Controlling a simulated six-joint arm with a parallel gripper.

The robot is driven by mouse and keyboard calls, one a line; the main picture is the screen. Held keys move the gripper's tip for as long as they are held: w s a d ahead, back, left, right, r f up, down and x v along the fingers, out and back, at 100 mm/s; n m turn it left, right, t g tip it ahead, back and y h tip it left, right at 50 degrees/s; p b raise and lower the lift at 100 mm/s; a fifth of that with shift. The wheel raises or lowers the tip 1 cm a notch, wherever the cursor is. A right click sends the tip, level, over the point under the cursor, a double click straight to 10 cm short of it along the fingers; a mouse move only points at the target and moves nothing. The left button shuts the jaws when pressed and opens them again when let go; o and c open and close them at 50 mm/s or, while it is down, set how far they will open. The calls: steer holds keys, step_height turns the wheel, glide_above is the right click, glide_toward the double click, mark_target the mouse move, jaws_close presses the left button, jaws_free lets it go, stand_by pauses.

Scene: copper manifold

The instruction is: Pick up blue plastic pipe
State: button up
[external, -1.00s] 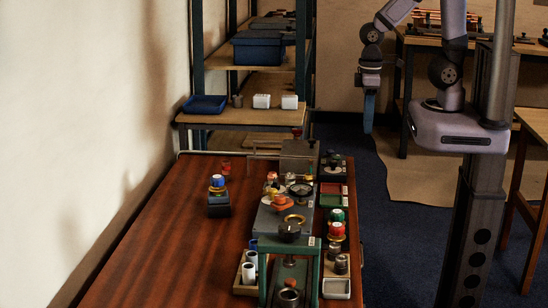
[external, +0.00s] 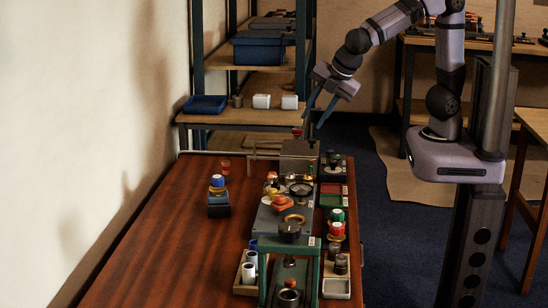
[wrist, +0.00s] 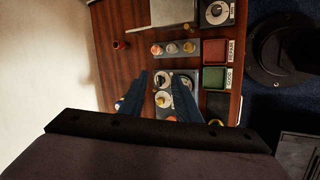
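A small blue piece (external: 253,244), which may be the blue plastic pipe, shows at the back of a wooden tray (external: 238,289) beside white pipes (external: 249,272). It is too small and partly hidden for me to be sure. My gripper (external: 315,117) hangs high above the far right of the table, tilted down to the left. Its two blue fingers are apart with nothing between them. In the wrist view, my gripper (wrist: 174,80) is also open and empty over the fixtures. I cannot make out a blue pipe for certain there.
A green-legged stand (external: 316,275) is next to the tray. Fixtures, a red bin (external: 331,188) and a green bin (external: 331,201) fill the table's right side. A dark block with a blue-capped part (external: 217,181) stands alone to the left. The table's left side (external: 150,235) is clear.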

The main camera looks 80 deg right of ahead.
steer(key=w+a+n+t+y+b, duration=0.1)
steer(key=w+a+n+t+b, duration=0.2)
steer(key=a+n, duration=0.4)
steer(key=w+a+n+t+y+b, duration=0.1)
steer(key=w+a+n+t+b, duration=0.15)
steer(key=w+a+n, duration=0.45)
steer(key=s+a+r+n+t+y+b, duration=0.1)
steer(key=s+a+n+y+b, duration=0.2)
steer(key=a+n, duration=0.5)
steer(key=s+a+r+n+t+y+b, duration=0.1)
steer(key=a+n+y+b, duration=0.25)
steer(key=a, duration=0.95)
glide_toward(253, 245)
steer(key=w, duration=0.1)
steer(key=w+f+h, duration=0.1)
steer(key=shift+w+f, duration=0.15)
steer(key=shift+w, duration=0.15)
steer(key=shift+f+y, duration=0.25)
steer(key=shift+p+x, duration=0.55)
steer(key=shift+x, duration=3.1)
steer(key=shift+a+f, duration=0.1)
steer(key=shift+c, duration=0.6)
